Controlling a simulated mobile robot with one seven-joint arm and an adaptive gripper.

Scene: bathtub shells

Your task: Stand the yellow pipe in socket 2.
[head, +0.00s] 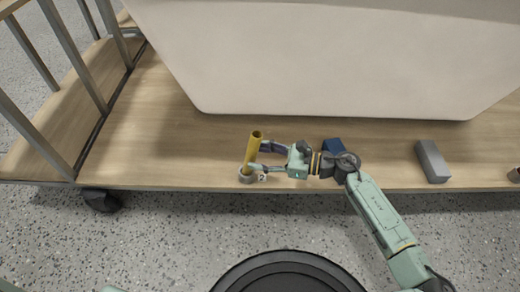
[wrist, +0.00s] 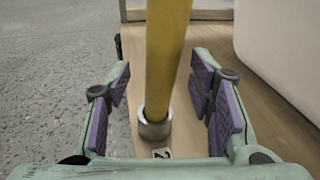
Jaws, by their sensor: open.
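The yellow pipe (head: 253,149) stands in a round grey socket (head: 247,177) near the front edge of the wooden deck. A label that looks like a 2 (head: 263,178) lies beside this socket. The wrist view shows the pipe (wrist: 165,62) with its lower end inside the socket's ring (wrist: 154,125), close to upright. The label (wrist: 162,153) lies in front of the socket there. My gripper (wrist: 162,95) is open, its purple-padded fingers on either side of the pipe with gaps to both. In the head view my gripper (head: 262,158) reaches the pipe from the right.
A large white tub shell (head: 330,60) fills the deck behind. A blue block (head: 333,145) lies behind my arm, and a grey block (head: 432,160) lies to the right. Metal rails (head: 75,55) stand at the left. The deck left of the pipe is clear (head: 165,140).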

